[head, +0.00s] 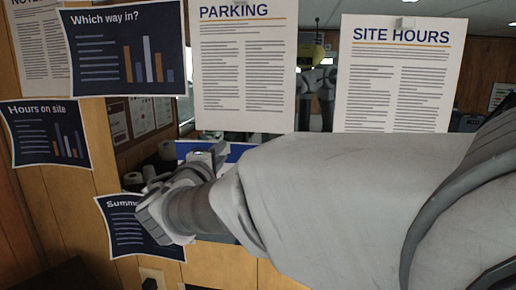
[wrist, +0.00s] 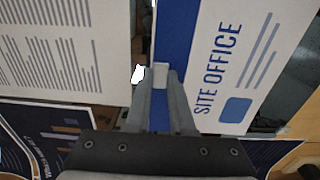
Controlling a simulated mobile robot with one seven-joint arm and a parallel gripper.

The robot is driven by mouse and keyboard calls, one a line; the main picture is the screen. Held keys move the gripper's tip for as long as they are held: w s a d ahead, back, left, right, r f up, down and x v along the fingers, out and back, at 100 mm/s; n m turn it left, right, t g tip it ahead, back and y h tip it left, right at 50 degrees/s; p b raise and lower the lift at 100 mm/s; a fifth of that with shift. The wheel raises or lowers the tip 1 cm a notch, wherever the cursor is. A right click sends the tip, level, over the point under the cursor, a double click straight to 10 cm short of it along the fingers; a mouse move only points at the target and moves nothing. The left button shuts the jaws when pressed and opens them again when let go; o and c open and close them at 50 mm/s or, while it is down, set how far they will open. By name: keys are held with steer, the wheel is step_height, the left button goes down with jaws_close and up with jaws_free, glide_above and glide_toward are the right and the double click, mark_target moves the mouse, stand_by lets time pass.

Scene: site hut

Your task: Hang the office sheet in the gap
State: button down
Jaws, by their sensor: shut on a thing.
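The office sheet is white with a blue band and the words "SITE OFFICE"; it fills the right of the wrist view (wrist: 240,60). In the head view only parts of it show behind my arm, such as a blue strip (head: 238,152). My gripper (wrist: 160,76) is shut on the sheet at its blue band; in the head view the gripper (head: 213,157) is below the PARKING sheet (head: 243,65). The SITE HOURS sheet (head: 398,75) hangs to the right, with an open space between the two. Most of the held sheet is hidden in the head view.
A NOTES sheet (head: 40,50) is at far left. My arm covers the lower right.

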stand_by(0.4)
steer(key=c, duration=0.7)
jaws_free()
